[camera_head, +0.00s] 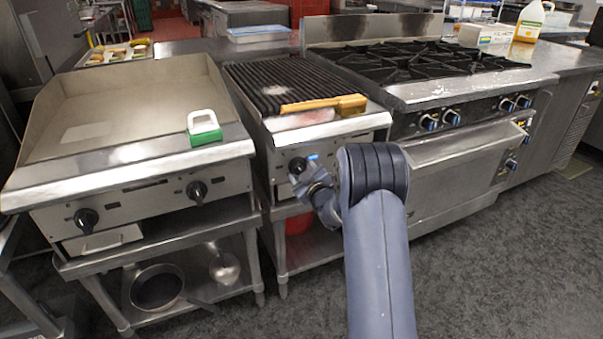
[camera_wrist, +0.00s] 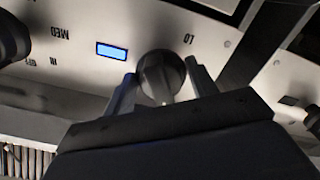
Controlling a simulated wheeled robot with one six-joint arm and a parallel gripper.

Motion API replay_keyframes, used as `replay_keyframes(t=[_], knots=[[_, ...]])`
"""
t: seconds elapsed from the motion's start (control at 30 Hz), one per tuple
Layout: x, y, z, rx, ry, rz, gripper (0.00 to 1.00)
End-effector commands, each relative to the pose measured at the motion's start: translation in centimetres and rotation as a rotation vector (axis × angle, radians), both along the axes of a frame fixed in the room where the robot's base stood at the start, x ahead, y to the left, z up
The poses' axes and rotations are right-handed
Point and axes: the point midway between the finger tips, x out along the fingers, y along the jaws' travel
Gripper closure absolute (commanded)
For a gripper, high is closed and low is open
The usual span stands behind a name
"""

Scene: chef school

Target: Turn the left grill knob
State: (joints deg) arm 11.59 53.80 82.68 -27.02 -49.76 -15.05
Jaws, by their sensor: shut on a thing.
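The grill (camera_head: 285,78) with dark grates stands between the flat griddle and the burner range. Its left knob (camera_head: 296,165) is black and round on the steel front panel, beside a small blue label (camera_head: 313,157). My gripper (camera_head: 303,175) is at this knob, in front of the panel. In the wrist view, which is upside down, the knob (camera_wrist: 162,77) sits between my two fingers, and my gripper (camera_wrist: 160,72) is shut on it. A second black knob (camera_wrist: 12,40) shows at the left edge of the wrist view. My arm hides the panel's right part in the head view.
A wooden-handled brush (camera_head: 325,104) lies on the grill's front. The griddle (camera_head: 130,95) at left carries a green and white scraper (camera_head: 203,127) and has its own black knobs (camera_head: 197,191). The range (camera_head: 460,130) stands close on the right. The floor in front is clear.

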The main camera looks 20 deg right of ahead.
Motion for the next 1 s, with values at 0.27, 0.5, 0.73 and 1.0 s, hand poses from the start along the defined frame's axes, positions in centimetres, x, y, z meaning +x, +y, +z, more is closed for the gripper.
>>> replay_keyframes(t=[0.27,0.5,0.73,1.0], knots=[[-0.01,0.1,-0.29,0.214,0.033,0.0,0.68],[-0.02,0.15,-0.18,0.394,0.061,-0.001,0.68],[-0.03,0.2,-0.13,0.517,0.08,-0.001,0.68],[-0.03,0.22,-0.11,0.583,0.09,-0.001,0.68]])
